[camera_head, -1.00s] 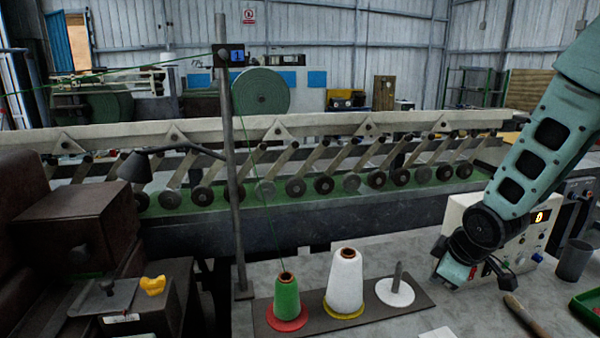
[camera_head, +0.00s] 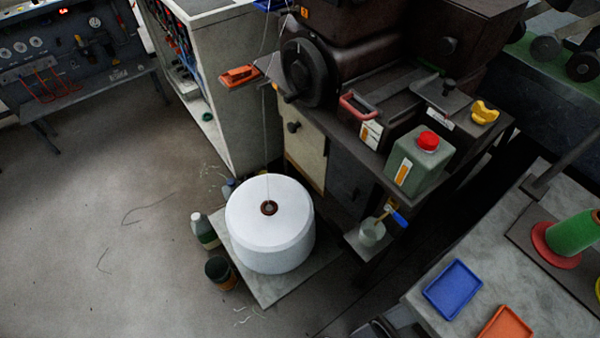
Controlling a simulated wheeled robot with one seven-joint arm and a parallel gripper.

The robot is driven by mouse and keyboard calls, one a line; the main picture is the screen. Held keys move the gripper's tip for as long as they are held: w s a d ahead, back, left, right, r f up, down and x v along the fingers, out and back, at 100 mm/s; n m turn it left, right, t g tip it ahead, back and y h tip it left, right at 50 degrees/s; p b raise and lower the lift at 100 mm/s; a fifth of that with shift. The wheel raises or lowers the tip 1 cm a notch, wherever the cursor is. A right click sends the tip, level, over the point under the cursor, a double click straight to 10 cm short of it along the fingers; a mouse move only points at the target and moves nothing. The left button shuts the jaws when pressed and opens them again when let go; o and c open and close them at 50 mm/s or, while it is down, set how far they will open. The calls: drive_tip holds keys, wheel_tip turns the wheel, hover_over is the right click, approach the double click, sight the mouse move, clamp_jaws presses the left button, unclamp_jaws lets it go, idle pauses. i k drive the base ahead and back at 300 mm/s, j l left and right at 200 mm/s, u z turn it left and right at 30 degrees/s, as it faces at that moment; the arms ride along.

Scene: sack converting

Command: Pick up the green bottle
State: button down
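A squat green bottle (camera_head: 420,168) with a red screw cap and an orange-and-white label stands upright on the ledge of the dark machine, right of centre. A smaller pale bottle with a dark green lower part (camera_head: 205,232) stands on the floor, left of the large white yarn roll. My gripper is not in view now.
The white yarn roll (camera_head: 270,232) sits on a low board. A cup (camera_head: 371,232) with a blue-handled brush is on a small shelf below the green bottle. A red-handled box (camera_head: 362,122) and a yellow piece (camera_head: 484,112) flank the bottle. A grey table (camera_head: 480,275) holds blue and orange trays and a green cone.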

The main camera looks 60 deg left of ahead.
sight(201, 225)
drive_tip(key=u, duration=2.85)
drive_tip(key=i+j+z, duration=0.3)
drive_tip(key=j, duration=0.35)
drive_tip(key=j+z, duration=0.3)
drive_tip(key=j, duration=0.35)
drive_tip(key=j+z, duration=0.3)
drive_tip(key=j, duration=0.4)
